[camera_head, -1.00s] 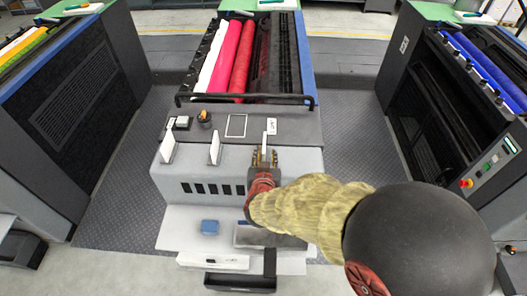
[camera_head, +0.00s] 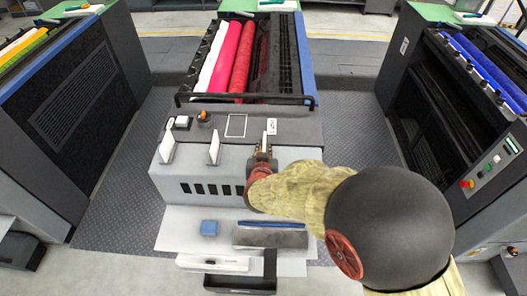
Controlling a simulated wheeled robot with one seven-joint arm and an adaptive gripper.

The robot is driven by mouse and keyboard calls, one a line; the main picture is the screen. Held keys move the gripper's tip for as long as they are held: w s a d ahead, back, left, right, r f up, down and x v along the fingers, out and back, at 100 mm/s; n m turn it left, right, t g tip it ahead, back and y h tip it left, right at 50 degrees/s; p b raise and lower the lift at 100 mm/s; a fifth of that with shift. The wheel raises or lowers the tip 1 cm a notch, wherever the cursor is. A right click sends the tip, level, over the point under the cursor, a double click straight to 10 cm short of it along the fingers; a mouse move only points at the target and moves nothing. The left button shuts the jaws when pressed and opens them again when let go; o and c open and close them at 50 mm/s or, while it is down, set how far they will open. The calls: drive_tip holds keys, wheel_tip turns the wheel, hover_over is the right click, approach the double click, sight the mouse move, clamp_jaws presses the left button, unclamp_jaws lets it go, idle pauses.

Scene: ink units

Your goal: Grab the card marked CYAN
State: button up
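Three thin white cards stand upright along the front of the grey ink unit: a left card (camera_head: 167,149), a middle card (camera_head: 214,148) and a right card (camera_head: 265,142). No lettering on them is readable, so I cannot tell which one is marked CYAN. My gripper (camera_head: 262,157) is at the right card, just in front of its lower part. The fingers are small and dark here; I cannot tell whether they are closed on the card or only around it. The card's lower end is hidden by the gripper.
White, magenta and red rollers (camera_head: 222,57) lie behind a black rail. Small labels, an orange-topped knob (camera_head: 204,116) and a pale outlined rectangle (camera_head: 236,126) are on the panel. A blue block (camera_head: 209,228) sits on the lower shelf (camera_head: 180,230). Dark machines flank both sides.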

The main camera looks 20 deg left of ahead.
clamp_jaws()
drive_tip(key=shift+r, duration=0.1)
